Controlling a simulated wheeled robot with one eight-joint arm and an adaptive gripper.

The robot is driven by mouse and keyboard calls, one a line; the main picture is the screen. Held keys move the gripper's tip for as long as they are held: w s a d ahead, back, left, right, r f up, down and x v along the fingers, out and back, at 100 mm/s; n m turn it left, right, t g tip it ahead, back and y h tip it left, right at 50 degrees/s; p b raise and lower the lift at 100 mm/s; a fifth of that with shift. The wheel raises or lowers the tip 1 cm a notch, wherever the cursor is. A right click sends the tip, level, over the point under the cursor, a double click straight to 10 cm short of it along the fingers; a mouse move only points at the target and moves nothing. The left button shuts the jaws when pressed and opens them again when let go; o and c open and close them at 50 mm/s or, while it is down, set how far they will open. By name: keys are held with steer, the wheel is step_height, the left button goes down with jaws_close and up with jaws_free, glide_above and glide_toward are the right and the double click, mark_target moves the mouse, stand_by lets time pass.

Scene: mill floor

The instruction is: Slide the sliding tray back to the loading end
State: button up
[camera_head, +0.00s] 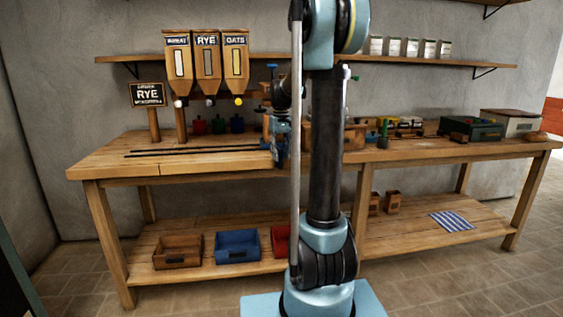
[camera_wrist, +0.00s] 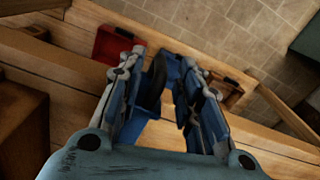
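My gripper (camera_head: 279,155) hangs over the front edge of the workbench, near the right end of two dark rails (camera_head: 190,151). In the wrist view the fingers of my gripper (camera_wrist: 168,72) are apart, with a gap between them and nothing clearly held. I cannot pick out the sliding tray for certain. A wooden box-like piece (camera_head: 353,138) on the bench is partly hidden behind my arm, and I cannot tell whether it is the tray. A brown wooden block (camera_wrist: 22,125) shows at the left of the wrist view.
Hoppers (camera_head: 206,62) labelled wheat, rye and oats stand above the rails, beside a RYE sign (camera_head: 149,95). Brown (camera_head: 178,252), blue (camera_head: 237,247) and red (camera_head: 281,242) bins sit on the lower shelf. A green box (camera_head: 470,128) stands at the bench's right. The left bench top is mostly clear.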

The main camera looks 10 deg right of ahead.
steer(key=shift+f, duration=1.5)
jaws_close()
